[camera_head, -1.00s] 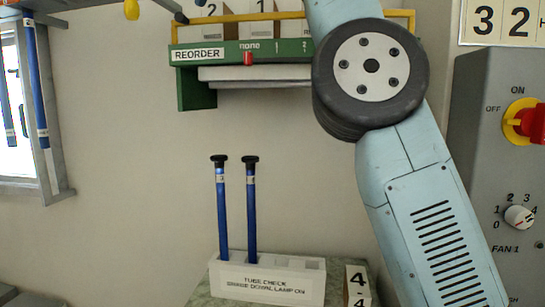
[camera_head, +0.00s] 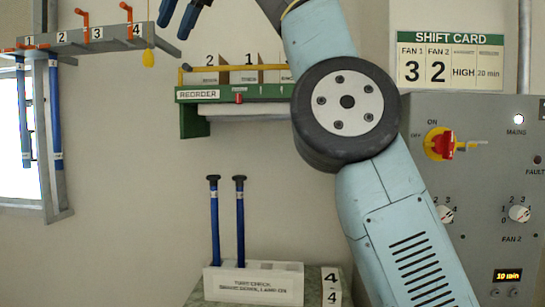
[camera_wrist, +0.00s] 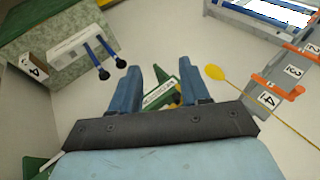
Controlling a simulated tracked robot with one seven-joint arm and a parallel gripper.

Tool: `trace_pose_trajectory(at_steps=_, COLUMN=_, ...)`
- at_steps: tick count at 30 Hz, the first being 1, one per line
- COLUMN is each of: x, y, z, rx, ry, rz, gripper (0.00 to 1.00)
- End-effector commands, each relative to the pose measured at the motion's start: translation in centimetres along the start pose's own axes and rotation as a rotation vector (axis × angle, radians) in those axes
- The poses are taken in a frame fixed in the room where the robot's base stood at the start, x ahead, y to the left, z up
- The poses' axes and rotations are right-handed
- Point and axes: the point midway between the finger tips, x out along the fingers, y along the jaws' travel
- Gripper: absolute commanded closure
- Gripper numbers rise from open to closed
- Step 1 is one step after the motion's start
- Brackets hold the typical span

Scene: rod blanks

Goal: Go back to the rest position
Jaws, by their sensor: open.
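My gripper (camera_wrist: 158,85) is open in the wrist view, with its two blue fingers apart and nothing between them. In the head view my gripper (camera_head: 181,14) shows only partly at the top edge, above the reorder shelf and right of the numbered rack. My pale blue arm runs up through the right middle of the head view. Two blue rods (camera_head: 214,222) with black caps stand upright in the white tube check block (camera_head: 253,284). The block also shows in the wrist view (camera_wrist: 84,52), with the rods leaning out of it.
A numbered rack (camera_head: 103,37) with orange clips is at upper left, with blue rods hanging below. A green reorder shelf (camera_head: 262,94) is on the wall. The control panel (camera_head: 478,180) and shift card (camera_head: 450,61) are at right. A yellow pull (camera_head: 148,59) hangs near the rack.

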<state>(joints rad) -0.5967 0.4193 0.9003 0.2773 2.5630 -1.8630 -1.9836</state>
Motion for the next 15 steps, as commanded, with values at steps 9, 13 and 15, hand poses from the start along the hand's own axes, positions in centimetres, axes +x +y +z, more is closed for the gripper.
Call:
trace_pose_trajectory(at_steps=9, x=-1.9, y=-0.5, z=-3.3, rx=0.125, ry=0.32, rz=-0.017, gripper=0.54)
trace_pose_trajectory(at_steps=13, x=-3.2, y=-0.6, z=-4.8, rx=0.166, ry=0.476, rz=-0.04, gripper=0.54)
trace_pose_trajectory(at_steps=15, x=-4.2, y=-0.6, z=-5.8, rx=0.187, ry=0.578, rz=-0.058, gripper=0.54)
